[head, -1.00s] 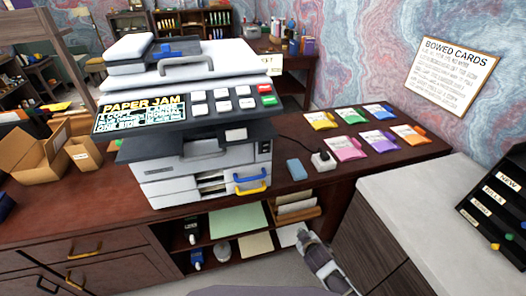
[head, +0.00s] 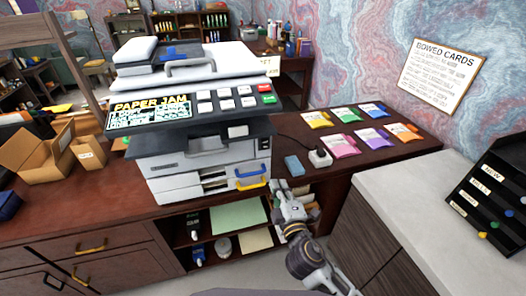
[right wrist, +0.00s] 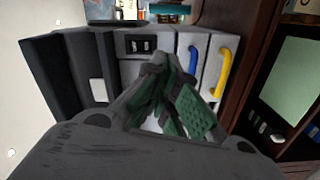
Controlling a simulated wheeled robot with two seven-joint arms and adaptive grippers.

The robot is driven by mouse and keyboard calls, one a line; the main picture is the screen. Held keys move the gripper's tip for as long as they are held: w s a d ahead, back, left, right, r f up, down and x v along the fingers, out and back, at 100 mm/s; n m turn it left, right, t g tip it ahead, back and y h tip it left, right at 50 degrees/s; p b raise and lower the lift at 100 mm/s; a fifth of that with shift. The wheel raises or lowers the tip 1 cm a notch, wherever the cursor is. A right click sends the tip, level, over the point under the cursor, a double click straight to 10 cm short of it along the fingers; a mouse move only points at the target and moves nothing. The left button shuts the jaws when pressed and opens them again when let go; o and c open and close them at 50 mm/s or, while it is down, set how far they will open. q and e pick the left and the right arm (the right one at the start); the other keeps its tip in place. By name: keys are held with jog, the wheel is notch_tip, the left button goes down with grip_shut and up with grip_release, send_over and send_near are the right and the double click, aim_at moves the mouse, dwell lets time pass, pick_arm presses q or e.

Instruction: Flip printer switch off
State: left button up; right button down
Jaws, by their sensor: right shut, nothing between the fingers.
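The printer (head: 160,178) stands on the desk, its screen (head: 150,112) reading "PAPER JAM". Its small black switch panel (head: 264,144) is on the right of the front, above the blue handle (head: 250,171) and yellow handle (head: 252,184). In the right wrist view the switch panel (right wrist: 139,46) shows two dark switches side by side; their position is too small to tell. My right gripper (head: 279,185) is shut and empty, near the printer's lower right corner and below the panel. In the wrist view its fingers (right wrist: 162,62) point toward the printer front, apart from the switches. My left gripper is out of view.
A blue block (head: 293,165) and a white socket with a plug (head: 320,158) sit right of the printer. Several colored packets lie beyond. Open shelves (head: 238,217) are below the desk. A pale counter (head: 400,200) stands at right; cardboard boxes (head: 45,155) are at left.

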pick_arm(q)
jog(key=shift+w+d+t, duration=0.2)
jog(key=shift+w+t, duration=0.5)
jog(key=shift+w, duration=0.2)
pick_arm(e)
jog(key=r+n, duration=0.1)
jog(key=r+n+y, duration=0.1)
jog(key=a+r+n+t, duration=0.1)
jog(key=shift+s+a+r+n+y, duration=0.1)
jog(key=shift+s+r+n+y, duration=0.05)
jog(key=shift+s+n+y, duration=0.2)
jog(key=shift+s, duration=0.15)
jog(key=shift+w, duration=0.2)
jog(key=p, duration=0.3)
send_near(265, 144)
jog(key=shift+w+a+r, duration=0.9)
jog(key=shift+w+a, duration=0.8)
jog(key=shift+w, duration=0.4)
jog(key=shift+x, duration=0.9)
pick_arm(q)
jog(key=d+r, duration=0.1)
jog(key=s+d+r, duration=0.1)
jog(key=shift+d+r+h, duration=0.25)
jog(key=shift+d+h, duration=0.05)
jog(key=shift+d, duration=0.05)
